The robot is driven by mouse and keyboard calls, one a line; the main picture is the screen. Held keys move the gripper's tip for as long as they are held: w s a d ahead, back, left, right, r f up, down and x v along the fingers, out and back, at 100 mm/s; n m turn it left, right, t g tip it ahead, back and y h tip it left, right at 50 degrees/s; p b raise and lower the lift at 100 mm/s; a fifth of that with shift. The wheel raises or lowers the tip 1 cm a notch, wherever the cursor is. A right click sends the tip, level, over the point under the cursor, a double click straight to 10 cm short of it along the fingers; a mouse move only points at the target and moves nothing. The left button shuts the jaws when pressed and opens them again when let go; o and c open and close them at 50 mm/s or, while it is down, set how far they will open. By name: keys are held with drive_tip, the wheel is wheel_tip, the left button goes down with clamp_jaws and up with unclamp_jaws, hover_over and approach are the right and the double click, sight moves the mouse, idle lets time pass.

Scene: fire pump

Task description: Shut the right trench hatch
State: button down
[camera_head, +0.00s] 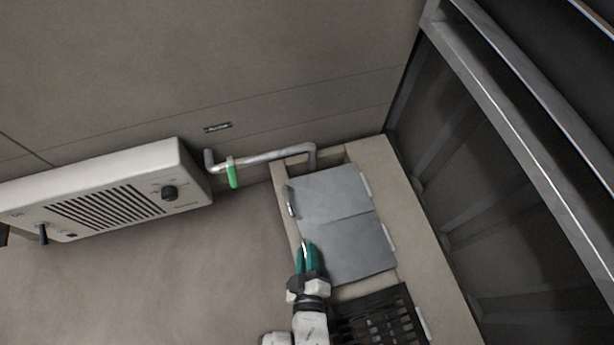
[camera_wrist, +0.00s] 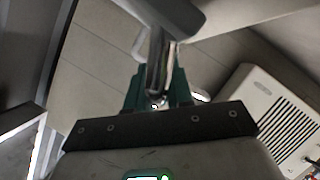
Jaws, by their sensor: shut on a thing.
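Two grey hatch plates lie side by side over the trench in the head view, a far one (camera_head: 330,195) and a near one (camera_head: 352,252). The near plate lies lowest and furthest right, and I take it as the right trench hatch. It looks nearly level with the far plate; a small tilt is hard to tell. My gripper (camera_head: 307,255), with teal fingers, is at the near plate's left edge. In the wrist view my gripper (camera_wrist: 158,95) is shut on a shiny metal handle (camera_wrist: 158,62). The far plate has its own handle (camera_head: 291,202).
A black grate (camera_head: 385,318) lies beside the near plate. A bent pipe with a green lever (camera_head: 233,175) runs along the wall. A pale wall unit (camera_head: 110,200) hangs at left, also in the wrist view (camera_wrist: 270,105). Dark panelling (camera_head: 480,170) stands at right.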

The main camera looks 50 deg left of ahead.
drive_tip(key=c, duration=1.1)
unclamp_jaws()
drive_tip(key=shift+w, duration=0.1)
wheel_tip(320, 180, up, 3)
drive_tip(key=shift+r+p, duration=0.1)
drive_tip(key=shift+p, duration=0.85)
drive_tip(key=s+d+r+p, duration=0.7)
drive_tip(key=s+r+p, duration=0.1)
drive_tip(key=s, duration=0.4)
drive_tip(key=shift+d+r, duration=0.15)
drive_tip(key=shift+r, duration=0.75)
